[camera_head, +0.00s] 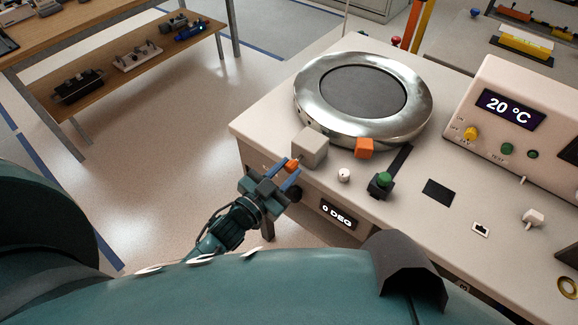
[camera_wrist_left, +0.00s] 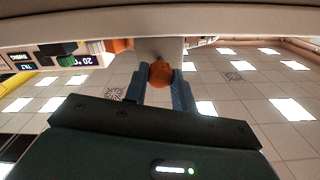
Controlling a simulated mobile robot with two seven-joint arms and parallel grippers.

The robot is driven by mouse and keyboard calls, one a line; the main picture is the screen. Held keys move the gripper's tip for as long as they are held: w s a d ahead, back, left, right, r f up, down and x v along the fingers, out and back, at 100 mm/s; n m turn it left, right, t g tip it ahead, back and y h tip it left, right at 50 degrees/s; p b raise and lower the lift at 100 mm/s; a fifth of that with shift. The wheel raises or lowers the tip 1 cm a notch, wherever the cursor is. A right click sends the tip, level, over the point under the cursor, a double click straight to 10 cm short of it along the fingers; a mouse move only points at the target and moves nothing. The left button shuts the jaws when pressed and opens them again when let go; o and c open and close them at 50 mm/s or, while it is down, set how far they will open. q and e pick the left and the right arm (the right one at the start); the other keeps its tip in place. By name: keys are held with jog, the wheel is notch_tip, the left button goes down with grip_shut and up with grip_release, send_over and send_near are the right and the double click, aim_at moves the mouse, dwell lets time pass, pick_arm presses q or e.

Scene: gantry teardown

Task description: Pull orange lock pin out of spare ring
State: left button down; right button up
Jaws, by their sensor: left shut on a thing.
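The spare ring (camera_head: 312,109) is a shiny silver ring with a dark round centre, lying flat on the pale bench. A grey block (camera_head: 311,147) sits at its near left side, and it also shows in the left wrist view (camera_wrist_left: 158,47). The orange lock pin's head (camera_head: 292,165) is on the near side of this block. My left gripper (camera_head: 286,172) is shut on this head, with its blue fingers on either side; the left wrist view shows the round orange head (camera_wrist_left: 160,74) between them. The pin's shaft is mostly hidden. My right gripper is not in view.
An orange block (camera_head: 364,148) sits at the ring's near edge. A green button (camera_head: 383,180) and a white knob (camera_head: 344,175) stand close by on the bench. A control box reading 20 °C (camera_head: 511,109) is at the right. Open floor lies left of the bench.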

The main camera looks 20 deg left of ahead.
pick_arm(q)
jog(key=c, duration=1.1)
grip_release()
jog(key=shift+s, duration=0.15)
jog(key=shift+c, duration=0.2)
jog(key=b+v, duration=0.1)
jog(key=v, duration=1.2)
jog(key=s+a+n+g+y, duration=0.1)
jog(key=s+n+g+y, duration=0.45)
jog(key=s+g, duration=0.55)
jog(key=w+d+f+m+t+h+p, duration=0.1)
jog(key=w+d+f+t+h+p, duration=0.1)
jog(key=w+d+f+t, duration=0.2)
jog(key=shift+w+d+t+h, duration=0.35)
jog(key=shift+w+d, duration=0.75)
jog(key=shift+w, duration=0.65)
